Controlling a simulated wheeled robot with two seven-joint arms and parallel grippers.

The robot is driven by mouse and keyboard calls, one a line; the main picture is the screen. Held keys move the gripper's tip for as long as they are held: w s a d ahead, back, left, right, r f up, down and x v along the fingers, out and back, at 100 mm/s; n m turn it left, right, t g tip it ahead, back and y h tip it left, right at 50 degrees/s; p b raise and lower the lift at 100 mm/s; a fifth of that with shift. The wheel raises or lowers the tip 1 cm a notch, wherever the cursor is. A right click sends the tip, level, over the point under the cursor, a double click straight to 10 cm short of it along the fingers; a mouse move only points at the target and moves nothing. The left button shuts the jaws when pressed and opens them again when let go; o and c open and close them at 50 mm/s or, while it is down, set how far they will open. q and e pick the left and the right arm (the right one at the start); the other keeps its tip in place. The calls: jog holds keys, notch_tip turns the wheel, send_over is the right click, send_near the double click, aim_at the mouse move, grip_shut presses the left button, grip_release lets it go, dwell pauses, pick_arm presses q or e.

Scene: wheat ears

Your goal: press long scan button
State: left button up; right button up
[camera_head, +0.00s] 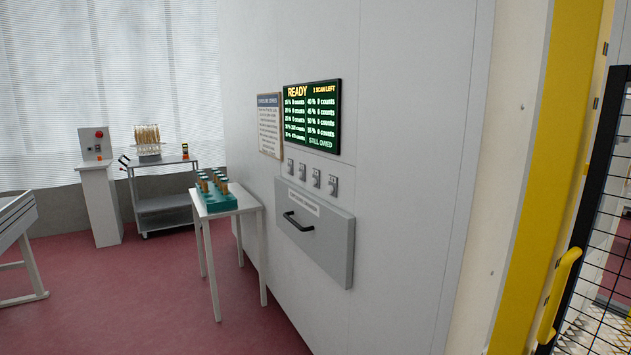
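Several small grey buttons or switches (316,178) sit in a row on the pale wall panel, below a dark display. The labels are too small to read, so I cannot tell which one is the long scan button. A grey drawer (330,240) with a black handle (298,222) is just below the buttons and looks shut. Neither of my grippers is in view.
A small white table (226,211) holding a teal rack (216,196) of ears stands against the panel's left. Behind are a grey cart (165,204) and a pedestal with a red button (99,134). A yellow post and mesh gate (600,200) stand right. Red floor is open front left.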

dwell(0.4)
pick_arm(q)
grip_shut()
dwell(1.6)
